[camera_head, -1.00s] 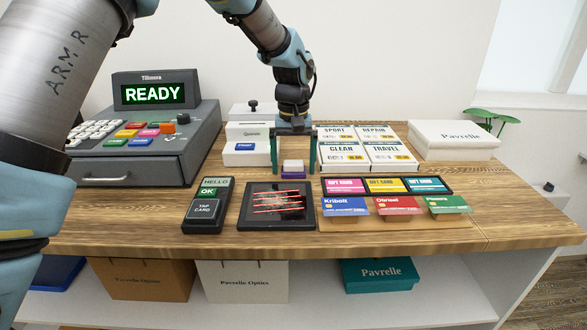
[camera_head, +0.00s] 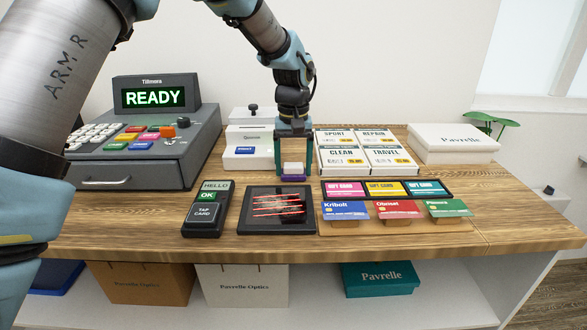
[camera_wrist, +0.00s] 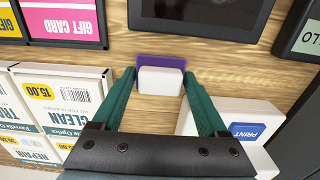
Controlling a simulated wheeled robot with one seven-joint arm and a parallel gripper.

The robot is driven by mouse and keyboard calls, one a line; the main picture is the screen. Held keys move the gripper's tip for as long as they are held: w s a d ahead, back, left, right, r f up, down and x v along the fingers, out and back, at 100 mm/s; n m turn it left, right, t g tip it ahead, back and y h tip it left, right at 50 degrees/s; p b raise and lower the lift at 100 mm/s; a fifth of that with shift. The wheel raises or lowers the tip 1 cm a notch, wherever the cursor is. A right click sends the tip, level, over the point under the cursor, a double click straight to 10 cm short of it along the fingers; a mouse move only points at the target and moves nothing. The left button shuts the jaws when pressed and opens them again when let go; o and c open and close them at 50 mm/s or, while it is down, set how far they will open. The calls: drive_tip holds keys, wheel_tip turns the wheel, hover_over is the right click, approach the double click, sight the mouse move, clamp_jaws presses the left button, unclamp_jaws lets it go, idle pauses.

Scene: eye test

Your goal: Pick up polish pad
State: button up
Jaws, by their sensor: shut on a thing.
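The polish pad (camera_head: 293,168) is a small white block with a purple face. It is at the middle of the wooden counter, behind the dark tablet. My gripper (camera_head: 294,174) comes down from above, its green fingers on the left and right sides of the pad, shut on it. In the wrist view the pad (camera_wrist: 160,82) sits between the two green fingertips (camera_wrist: 159,76), its purple part facing the tablet. The pad appears at counter level; I cannot tell whether it touches the wood.
The tablet with red lines (camera_head: 277,229) lies in front. A card terminal (camera_head: 206,208) and the register (camera_head: 150,160) are to the left, a white printer (camera_head: 247,160) is close left. Boxed kits (camera_head: 368,172), gift cards (camera_head: 387,177) and a white box (camera_head: 453,155) are to the right.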

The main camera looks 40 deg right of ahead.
sight(293, 164)
wheel_tip(293, 164, up, 18)
drive_tip(key=b, duration=0.2)
drive_tip(key=shift+f, duration=0.2)
drive_tip(key=o, duration=0.7)
drive_tip(key=c, duration=0.5)
drive_tip(key=shift+w, duration=0.1)
drive_tip(key=shift+c, duration=0.2)
